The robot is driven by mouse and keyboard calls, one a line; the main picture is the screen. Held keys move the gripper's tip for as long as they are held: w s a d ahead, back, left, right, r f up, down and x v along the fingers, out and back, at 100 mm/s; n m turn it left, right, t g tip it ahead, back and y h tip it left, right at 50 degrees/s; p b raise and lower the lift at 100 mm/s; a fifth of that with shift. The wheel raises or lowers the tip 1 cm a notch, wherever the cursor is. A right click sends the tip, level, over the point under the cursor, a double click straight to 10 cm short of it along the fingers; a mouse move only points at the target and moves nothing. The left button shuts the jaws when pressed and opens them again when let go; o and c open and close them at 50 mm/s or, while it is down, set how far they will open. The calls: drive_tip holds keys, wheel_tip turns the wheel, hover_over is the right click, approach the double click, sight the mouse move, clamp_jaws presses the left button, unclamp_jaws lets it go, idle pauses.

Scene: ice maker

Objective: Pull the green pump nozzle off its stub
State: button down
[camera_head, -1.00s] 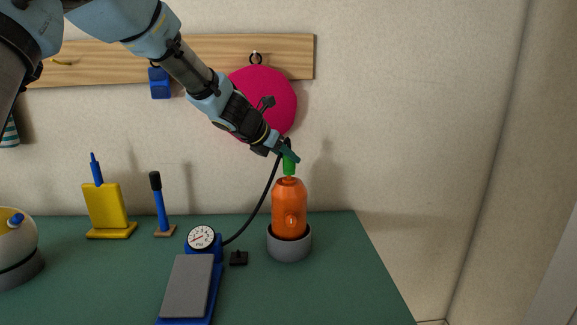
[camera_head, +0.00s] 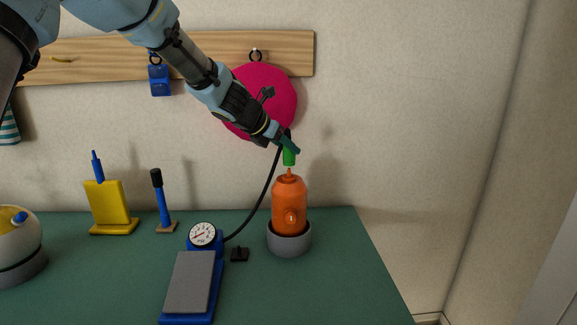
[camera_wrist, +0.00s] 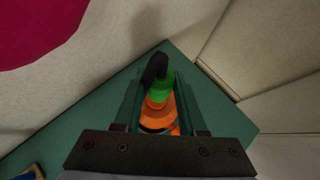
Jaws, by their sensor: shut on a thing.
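The green pump nozzle (camera_head: 289,156) is held upright in my gripper (camera_head: 290,148), with a black hose running from its top. In the wrist view the green nozzle (camera_wrist: 162,88) sits between the two fingers, partly behind the black hose end. The stub is roughly below the nozzle.
The black hose (camera_head: 262,205) runs down to a blue foot pump with gauge (camera_head: 202,236) on the green table (camera_head: 340,285). A small black block (camera_head: 240,254) lies beside it. A pink disc (camera_head: 265,100) hangs on the wall behind my gripper. Free table lies right of the base.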

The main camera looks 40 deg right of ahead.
drive_tip(key=shift+r+p, duration=2)
drive_tip(key=shift+r, duration=0.05)
